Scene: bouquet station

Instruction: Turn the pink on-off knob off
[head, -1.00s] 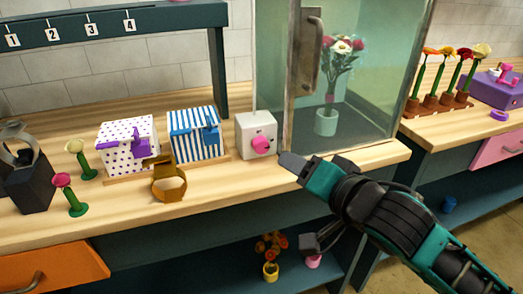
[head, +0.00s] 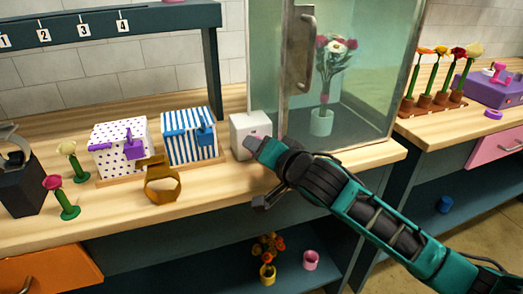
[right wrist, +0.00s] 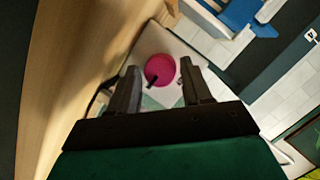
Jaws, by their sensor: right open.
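The white box (head: 240,133) stands on the wooden counter beside the glass cabinet. Its pink knob (right wrist: 160,70) shows in the right wrist view, round with a dark mark at its lower left edge. In the head view the knob is hidden behind my right gripper. My right gripper (right wrist: 158,82) is open, with one finger on each side of the knob in the wrist view. I cannot tell whether the fingers touch it. In the head view the right gripper (head: 252,148) is in front of the box. My left gripper is not in view.
Left of the white box are a blue-striped box (head: 190,137) and a purple-dotted box (head: 120,150). The glass cabinet (head: 375,80) with a vase of flowers (head: 322,122) is close on the right.

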